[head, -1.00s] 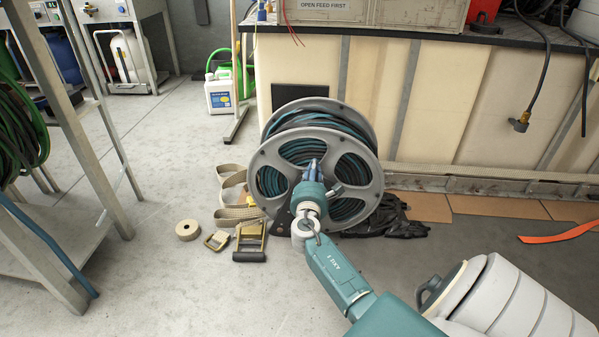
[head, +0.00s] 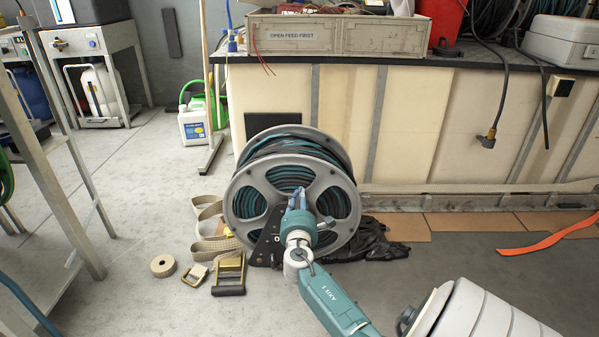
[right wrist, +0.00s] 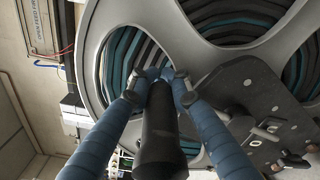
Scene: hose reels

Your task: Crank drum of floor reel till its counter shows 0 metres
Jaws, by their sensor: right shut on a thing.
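The floor reel has a grey flange (head: 345,179) with large openings and dark and teal hose wound on its drum. It stands on the floor in front of the workbench. My right gripper (head: 298,197) is in front of the flange, its blue fingers pointing at the reel. In the right wrist view my right gripper (right wrist: 158,78) is shut on a black crank handle (right wrist: 158,125), one finger on each side. A black side plate (head: 267,243) shows left of the gripper; it also shows in the right wrist view (right wrist: 262,105).
A ratchet buckle (head: 229,274), a tape roll (head: 163,266) and webbing (head: 207,225) lie left of the reel. A black bag (head: 385,235) lies at its right. The workbench (head: 430,130) stands behind. A metal rack (head: 60,170) is at left.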

